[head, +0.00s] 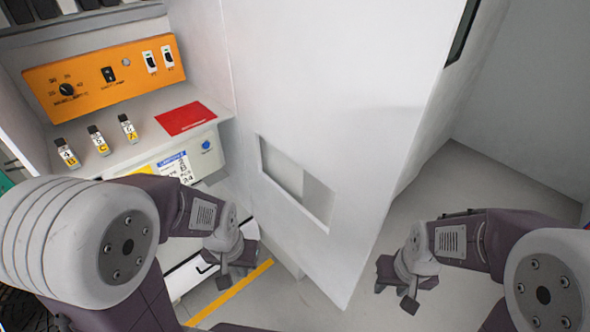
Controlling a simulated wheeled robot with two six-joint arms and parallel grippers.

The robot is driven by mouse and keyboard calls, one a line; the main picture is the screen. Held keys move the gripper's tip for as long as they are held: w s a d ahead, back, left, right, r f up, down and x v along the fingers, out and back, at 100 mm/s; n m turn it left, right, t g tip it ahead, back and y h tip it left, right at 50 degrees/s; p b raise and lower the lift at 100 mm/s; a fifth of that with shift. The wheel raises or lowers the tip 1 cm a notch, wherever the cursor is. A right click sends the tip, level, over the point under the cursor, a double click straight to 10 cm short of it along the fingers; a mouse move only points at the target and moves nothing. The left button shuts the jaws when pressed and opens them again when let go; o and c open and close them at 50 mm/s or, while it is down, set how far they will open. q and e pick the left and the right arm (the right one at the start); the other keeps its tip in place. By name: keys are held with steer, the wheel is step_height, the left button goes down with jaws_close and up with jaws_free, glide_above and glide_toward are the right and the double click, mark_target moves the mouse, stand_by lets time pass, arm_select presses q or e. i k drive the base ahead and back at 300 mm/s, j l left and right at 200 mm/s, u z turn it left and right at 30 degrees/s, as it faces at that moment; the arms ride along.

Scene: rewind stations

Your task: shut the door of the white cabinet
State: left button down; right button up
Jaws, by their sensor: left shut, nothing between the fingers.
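A large white upright panel (330,85) stands in the middle, with a rectangular opening or recess (297,182) low on its face. It looks like the white cabinet's door or side; I cannot tell which, and no hinge or latch shows.
At left, a bench holds an orange control panel (105,78), several small bottles (99,140) and a red card (185,118). A yellow floor stripe (230,294) runs below my left gripper. Grey floor (480,185) is clear at right, before a wall.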

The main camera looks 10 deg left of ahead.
mark_target(345, 90)
steer(key=i+l+u, duration=0.2)
steer(key=l+u, duration=0.6)
steer(key=l, duration=0.25)
steer(key=i+l+u, duration=0.1)
steer(key=l+u, duration=0.3)
steer(key=l, duration=0.25)
steer(key=l+u, duration=0.45)
steer(key=k+l+u, duration=0.2)
steer(key=l+u, duration=0.2)
steer(key=l, duration=0.2)
steer(key=k+j+z, duration=0.2)
steer(key=j+z, duration=0.25)
steer(key=k+j+z, duration=0.25)
steer(key=z, duration=0.2)
steer(key=i, duration=0.5)
